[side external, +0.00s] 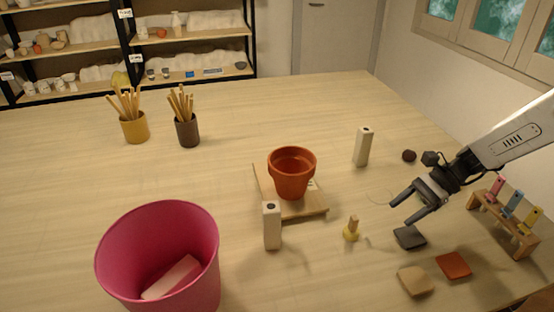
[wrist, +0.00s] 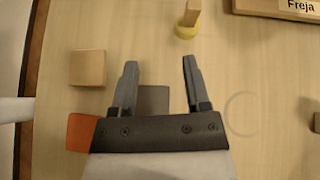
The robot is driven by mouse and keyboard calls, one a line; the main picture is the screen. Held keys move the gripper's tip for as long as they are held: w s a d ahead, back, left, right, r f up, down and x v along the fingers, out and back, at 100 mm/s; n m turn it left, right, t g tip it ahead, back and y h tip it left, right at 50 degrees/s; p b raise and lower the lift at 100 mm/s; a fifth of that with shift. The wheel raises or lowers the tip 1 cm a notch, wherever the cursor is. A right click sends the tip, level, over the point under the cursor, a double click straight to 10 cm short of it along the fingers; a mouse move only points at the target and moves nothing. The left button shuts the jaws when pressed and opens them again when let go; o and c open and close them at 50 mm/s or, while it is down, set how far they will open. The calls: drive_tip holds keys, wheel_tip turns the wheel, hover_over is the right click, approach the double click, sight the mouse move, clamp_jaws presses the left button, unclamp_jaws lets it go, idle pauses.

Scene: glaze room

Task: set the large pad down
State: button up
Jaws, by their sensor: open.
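Three flat square pads lie on the table at the right front: a dark grey pad (side external: 409,237), an orange-red pad (side external: 453,265) and a beige pad (side external: 415,281). They look close in size, and I cannot tell which is the large one. My gripper (side external: 400,212) is open and empty, above the table near the grey pad. In the wrist view my gripper (wrist: 159,63) has its fingers spread either side of the grey pad (wrist: 154,99), which is partly hidden by the gripper body. The beige pad (wrist: 88,67) and orange-red pad (wrist: 78,132) show to its left.
A yellow-based wooden-handled tool (side external: 351,232) stands left of my gripper. A terracotta pot (side external: 291,177) stands on a wooden board (side external: 312,212) between two pale posts (side external: 272,228) (side external: 362,147). A rack (side external: 508,232) of coloured tools is right. A pink bin (side external: 130,245) holds a pale block.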

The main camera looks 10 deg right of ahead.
drive_tip(key=s+d+n+h, duration=0.1)
drive_tip(key=s+n+h, duration=0.1)
drive_tip(key=s+d+n+h, duration=0.1)
drive_tip(key=s+n+h, duration=0.1)
drive_tip(key=s, duration=0.1)
drive_tip(key=s+d+n+h, duration=0.1)
drive_tip(key=s, duration=0.1)
drive_tip(key=shift+s+d+f+n+h, duration=0.1)
drive_tip(key=shift+s+d+n+h, duration=0.3)
drive_tip(key=s+d+n+h, duration=0.1)
drive_tip(key=s+n, duration=0.1)
drive_tip(key=s+d+r+n+t+h, duration=0.1)
drive_tip(key=d+n+h, duration=0.1)
drive_tip(key=n, duration=0.1)
drive_tip(key=s+d+n+t+h, duration=0.1)
drive_tip(key=s+d+n, duration=0.1)
drive_tip(key=shift+s+r+n+h, duration=0.25)
drive_tip(key=shift+s+n+h, duration=0.05)
drive_tip(key=shift+n+h, duration=0.1)
drive_tip(key=shift+s+d+r+n+t+h, duration=0.2)
drive_tip(key=shift+s+n+t, duration=0.15)
drive_tip(key=shift+n, duration=0.25)
drive_tip(key=shift+s+d+r+n+t+h, duration=0.1)
drive_tip(key=shift+s+d+n+t, duration=0.1)
drive_tip(key=shift+n+t, duration=0.3)
